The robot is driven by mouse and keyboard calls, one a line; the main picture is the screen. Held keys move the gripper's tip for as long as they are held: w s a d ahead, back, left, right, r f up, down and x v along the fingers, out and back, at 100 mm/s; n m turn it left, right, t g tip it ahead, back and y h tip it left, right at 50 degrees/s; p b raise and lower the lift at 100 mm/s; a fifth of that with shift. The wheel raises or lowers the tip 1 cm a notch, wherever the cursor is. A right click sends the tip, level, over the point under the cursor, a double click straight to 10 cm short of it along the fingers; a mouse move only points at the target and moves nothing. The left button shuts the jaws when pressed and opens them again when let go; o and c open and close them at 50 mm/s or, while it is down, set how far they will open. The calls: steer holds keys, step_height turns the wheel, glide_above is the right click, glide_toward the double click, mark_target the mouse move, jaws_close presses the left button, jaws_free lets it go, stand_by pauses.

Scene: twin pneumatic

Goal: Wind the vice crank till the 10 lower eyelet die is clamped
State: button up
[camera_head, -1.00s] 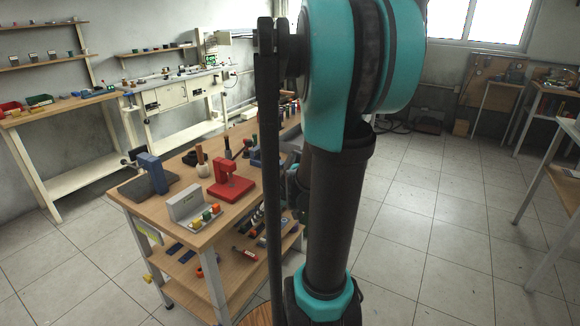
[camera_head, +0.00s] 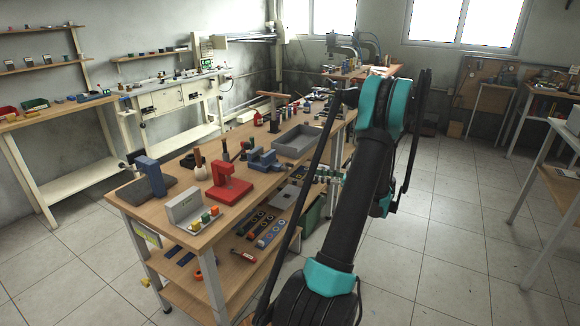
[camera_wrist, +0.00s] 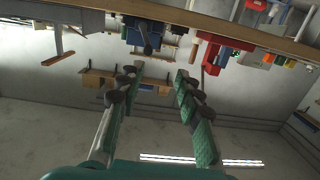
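The small blue vice (camera_head: 262,160) stands on the wooden workbench, near its right-hand edge, between the red press and the grey tray. In the upside-down wrist view the vice (camera_wrist: 140,38) shows beyond the fingers, with a dark rod-like part towards me that may be its crank. I cannot make out the 10 lower eyelet die or whether anything is between the jaws. My gripper (camera_head: 328,176) is off the bench's right side, apart from the vice. In the wrist view its two green-padded fingers (camera_wrist: 155,82) are spread, with nothing between them.
The red press (camera_head: 228,187), a grey box with coloured buttons (camera_head: 190,208) and a grey tray (camera_head: 298,144) stand on the workbench (camera_head: 160,212). Several tools lie on its lower shelf (camera_head: 222,280). The tiled floor to the right (camera_head: 440,250) is clear.

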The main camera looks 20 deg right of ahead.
mark_target(293, 166)
steer(key=shift+n+t, duration=0.4)
steer(key=shift+t, duration=0.1)
steer(key=x, duration=0.9)
steer(key=w+d+x, duration=0.1)
steer(key=x, duration=0.4)
steer(key=shift+w+a, duration=0.1)
steer(key=shift+w, duration=0.15)
jaws_close()
